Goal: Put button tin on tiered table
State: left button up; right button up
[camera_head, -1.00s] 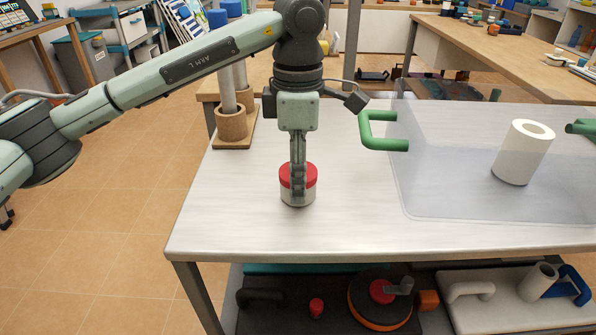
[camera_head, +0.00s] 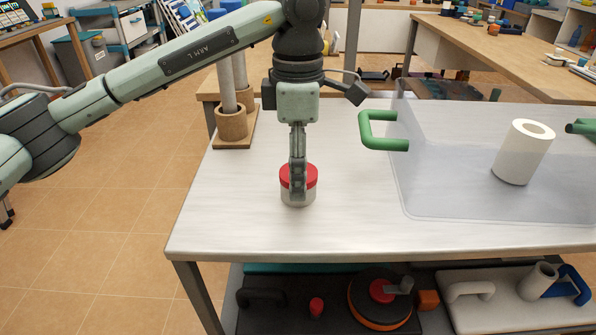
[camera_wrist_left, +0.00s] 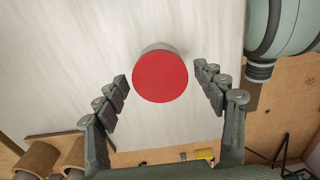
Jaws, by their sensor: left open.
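The button tin (camera_head: 298,187) is a short pale cylinder with a red lid. It stands upright on the top of the tiered table (camera_head: 240,225), toward its left end. My left gripper (camera_head: 298,190) points down at the tin, and its near finger hides part of the tin in the head view. In the left wrist view the red lid of the tin (camera_wrist_left: 160,76) lies just beyond the open fingertips of my left gripper (camera_wrist_left: 165,88). A gap shows on each side of the lid there. My right gripper is not in view.
A clear tray with green handles (camera_head: 384,144) fills the table's right part, with a white roll (camera_head: 523,152) standing in it. Cork cups holding posts (camera_head: 231,123) stand behind the left edge. The lower shelf holds a dark board (camera_head: 275,322) and a white board (camera_head: 510,313). Bare tabletop surrounds the tin.

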pick_arm(q)
notch_tip(320, 180, up, 11)
dwell(0.4)
